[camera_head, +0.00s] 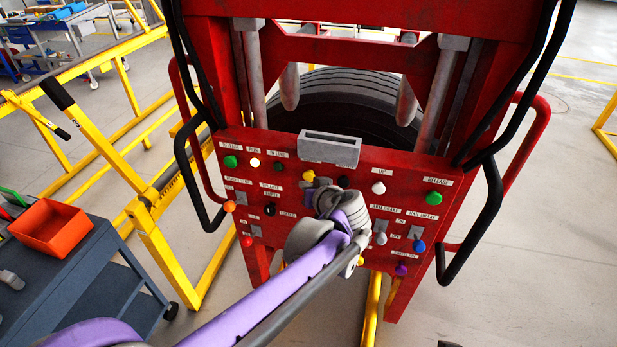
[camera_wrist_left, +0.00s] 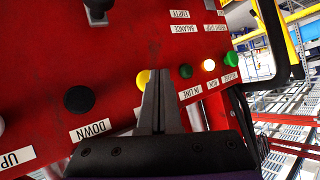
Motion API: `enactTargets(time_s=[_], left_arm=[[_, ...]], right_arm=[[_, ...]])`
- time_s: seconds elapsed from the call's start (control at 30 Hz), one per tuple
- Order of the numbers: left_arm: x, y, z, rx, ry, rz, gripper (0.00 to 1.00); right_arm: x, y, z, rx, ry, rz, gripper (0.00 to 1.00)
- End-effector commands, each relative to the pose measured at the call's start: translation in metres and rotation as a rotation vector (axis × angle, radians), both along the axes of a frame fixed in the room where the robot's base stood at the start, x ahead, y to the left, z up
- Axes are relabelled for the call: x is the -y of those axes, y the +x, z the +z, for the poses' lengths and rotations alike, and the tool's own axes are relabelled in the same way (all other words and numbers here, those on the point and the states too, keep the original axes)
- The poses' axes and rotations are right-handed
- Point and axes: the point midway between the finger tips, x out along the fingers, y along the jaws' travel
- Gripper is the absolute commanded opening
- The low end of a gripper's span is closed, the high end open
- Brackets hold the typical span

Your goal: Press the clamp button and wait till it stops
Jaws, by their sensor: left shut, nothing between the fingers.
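A red control panel (camera_head: 290,150) carries several coloured buttons. A yellow button (camera_head: 309,175) sits in its upper row; in the left wrist view the yellow button (camera_wrist_left: 143,78) is partly hidden behind my fingers. No clamp label can be read; the label by the yellow button is covered. My left gripper (camera_head: 318,184) is shut and empty, its tips at the yellow button. In the left wrist view the gripper (camera_wrist_left: 160,76) points at the panel just beside that button. I cannot tell whether it touches or presses it. My right gripper is not in view.
Close by are a black DOWN button (camera_wrist_left: 78,99), a green IN LINE button (camera_wrist_left: 186,71) and a lit RUN button (camera_wrist_left: 208,65). A tyre (camera_head: 345,100) stands behind the panel. Black handles (camera_head: 490,210) flank the machine. A cart with an orange bin (camera_head: 50,227) stands left.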

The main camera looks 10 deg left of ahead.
Motion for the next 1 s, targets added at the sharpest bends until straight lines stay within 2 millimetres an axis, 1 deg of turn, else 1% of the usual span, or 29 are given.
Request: enactTargets(time_s=[0.17,0.5,0.6,0.73,1.0], left_arm=[[0.000,-0.004,0.000,0.000,0.000,0.000,0.00],[-0.001,-0.038,0.001,0.000,-0.001,-0.001,0.00],[-0.001,-0.045,0.001,0.001,-0.001,0.000,0.00],[-0.002,-0.050,0.000,0.001,-0.001,0.000,0.00],[-0.002,-0.050,0.000,0.000,0.000,0.000,0.00]], right_arm=[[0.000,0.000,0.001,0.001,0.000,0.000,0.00],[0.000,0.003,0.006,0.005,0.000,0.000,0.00],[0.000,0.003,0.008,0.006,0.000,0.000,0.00],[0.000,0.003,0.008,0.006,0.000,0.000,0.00],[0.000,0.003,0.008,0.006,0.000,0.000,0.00]])
